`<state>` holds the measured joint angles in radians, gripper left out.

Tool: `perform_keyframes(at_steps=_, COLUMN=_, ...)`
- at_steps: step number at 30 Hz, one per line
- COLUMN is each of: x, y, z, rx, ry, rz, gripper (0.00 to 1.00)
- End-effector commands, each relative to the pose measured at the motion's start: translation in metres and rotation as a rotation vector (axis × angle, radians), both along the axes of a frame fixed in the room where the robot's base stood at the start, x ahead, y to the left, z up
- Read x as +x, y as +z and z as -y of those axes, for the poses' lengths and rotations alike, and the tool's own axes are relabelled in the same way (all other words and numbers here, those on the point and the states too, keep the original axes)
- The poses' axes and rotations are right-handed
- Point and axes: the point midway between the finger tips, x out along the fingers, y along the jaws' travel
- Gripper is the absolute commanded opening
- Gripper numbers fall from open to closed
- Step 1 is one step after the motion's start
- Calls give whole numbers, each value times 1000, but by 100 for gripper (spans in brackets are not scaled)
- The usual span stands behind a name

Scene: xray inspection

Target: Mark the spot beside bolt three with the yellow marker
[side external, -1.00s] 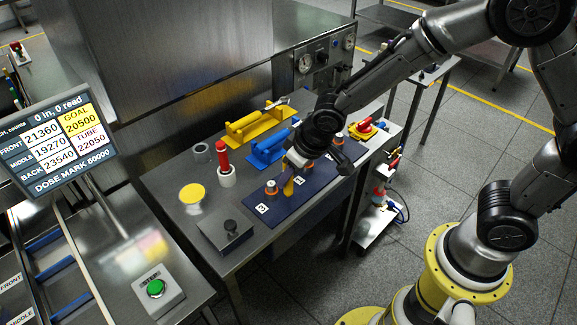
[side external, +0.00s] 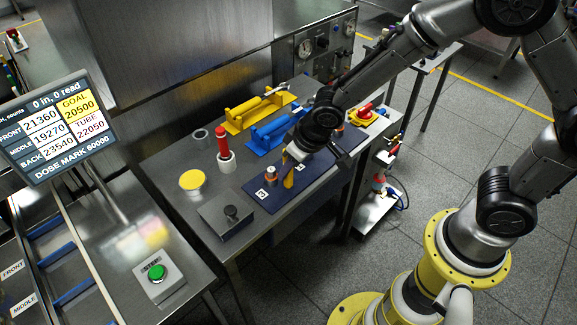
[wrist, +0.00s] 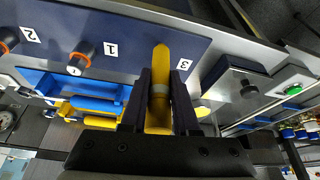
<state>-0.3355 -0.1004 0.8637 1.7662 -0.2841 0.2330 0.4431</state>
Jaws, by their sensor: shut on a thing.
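My gripper (wrist: 160,108) is shut on the yellow marker (wrist: 161,70). In the side view the marker (side external: 288,179) hangs over the dark blue mat (side external: 254,188), just right of a bolt with an orange collar (side external: 271,176). That bolt stands by the label 3 (side external: 262,195). I cannot tell whether the tip touches the mat. In the wrist view the label 3 (wrist: 184,64) shows just right of the marker, and the bolt by it is hidden. Bolt one (wrist: 81,58) and bolt two (wrist: 7,43) stand further left on the mat.
Blue (side external: 267,141) and yellow (side external: 243,115) clamp-like fixtures stand behind the mat. A red cylinder in a white holder (side external: 225,160), a yellow disc (side external: 192,180) and a grey box with a black knob (side external: 228,217) are to the left. A screen (side external: 57,127) reads "0 in, 0 read".

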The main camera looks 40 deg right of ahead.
Motion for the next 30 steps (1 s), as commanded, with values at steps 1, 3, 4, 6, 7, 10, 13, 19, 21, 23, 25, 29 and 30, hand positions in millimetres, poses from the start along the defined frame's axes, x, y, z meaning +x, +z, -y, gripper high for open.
perform_keyframes(at_steps=1, x=0, y=0, z=0, rx=0, ry=0, rz=0, gripper=0)
perform_keyframes(at_steps=3, x=0, y=0, z=0, rx=0, ry=0, rz=0, gripper=0)
perform_keyframes(at_steps=4, x=0, y=0, z=0, rx=0, ry=0, rz=0, gripper=0)
perform_keyframes(at_steps=6, x=0, y=0, z=0, rx=0, ry=0, rz=0, gripper=0)
perform_keyframes(at_steps=7, x=0, y=-1, z=0, rx=0, ry=0, rz=0, gripper=0)
perform_keyframes(at_steps=10, x=0, y=-2, z=0, rx=0, ry=0, rz=0, gripper=0)
perform_keyframes(at_steps=13, x=0, y=-3, z=0, rx=0, ry=0, rz=0, gripper=0)
perform_keyframes(at_steps=19, x=0, y=-5, z=0, rx=0, ry=0, rz=0, gripper=0)
perform_keyframes(at_steps=21, x=0, y=-6, z=0, rx=0, ry=0, rz=0, gripper=0)
perform_keyframes(at_steps=23, x=0, y=-6, z=0, rx=0, ry=0, rz=1, gripper=0)
perform_keyframes(at_steps=25, x=0, y=-7, z=0, rx=0, ry=0, rz=1, gripper=0)
perform_keyframes(at_steps=29, x=0, y=-9, z=0, rx=0, ry=0, rz=0, gripper=0)
perform_keyframes(at_steps=30, x=0, y=-9, z=0, rx=0, ry=0, rz=0, gripper=0)
